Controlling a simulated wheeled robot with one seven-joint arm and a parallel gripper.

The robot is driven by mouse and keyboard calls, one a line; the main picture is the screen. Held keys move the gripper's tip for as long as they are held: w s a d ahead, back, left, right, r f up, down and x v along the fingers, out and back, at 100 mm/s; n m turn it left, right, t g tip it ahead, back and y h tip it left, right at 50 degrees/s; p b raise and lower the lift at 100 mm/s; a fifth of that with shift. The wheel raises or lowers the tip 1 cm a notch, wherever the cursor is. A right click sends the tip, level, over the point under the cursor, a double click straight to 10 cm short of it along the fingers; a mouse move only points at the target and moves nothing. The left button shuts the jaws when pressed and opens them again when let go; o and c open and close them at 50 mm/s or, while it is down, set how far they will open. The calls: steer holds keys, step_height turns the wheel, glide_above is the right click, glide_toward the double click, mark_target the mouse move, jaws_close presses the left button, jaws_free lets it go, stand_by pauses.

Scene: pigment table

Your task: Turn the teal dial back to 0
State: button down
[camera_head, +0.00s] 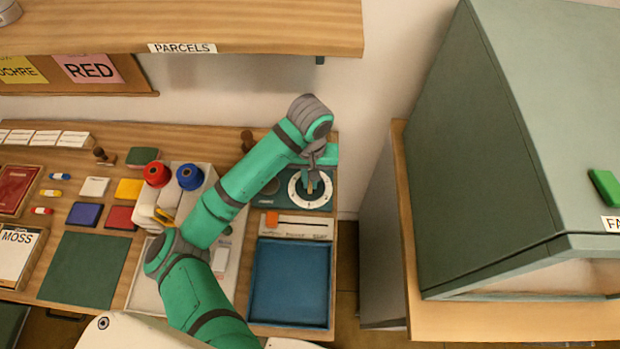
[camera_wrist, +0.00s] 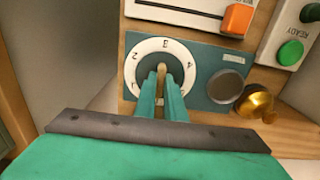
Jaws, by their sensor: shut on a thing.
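The dial shows in the wrist view as a white numbered ring (camera_wrist: 137,68) around a dark centre, set on a teal plate (camera_wrist: 205,62). The numbers 2, 3 and 4 are readable on its far side. The near side of the ring, and any 0 there, is hidden by my fingers. My gripper (camera_wrist: 161,86) is shut on the dial's tan grip bar (camera_wrist: 161,68), whose visible end lies below the 3. In the head view the dial ring (camera_head: 295,199) sits at the table's right end, with my gripper (camera_head: 313,174) directly over it.
On the dial's plate is a grey disc (camera_wrist: 225,86), with a brass knob (camera_wrist: 256,104) beside it. An orange slider handle (camera_wrist: 236,20) and green button (camera_wrist: 290,53) are close by. A blue tray (camera_head: 290,285) lies in front. A large green cabinet (camera_head: 490,150) stands right.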

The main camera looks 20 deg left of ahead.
steer(key=c, duration=1.8)
jaws_free()
steer(key=shift+c, duration=0.2)
steer(key=shift+r, duration=3.75)
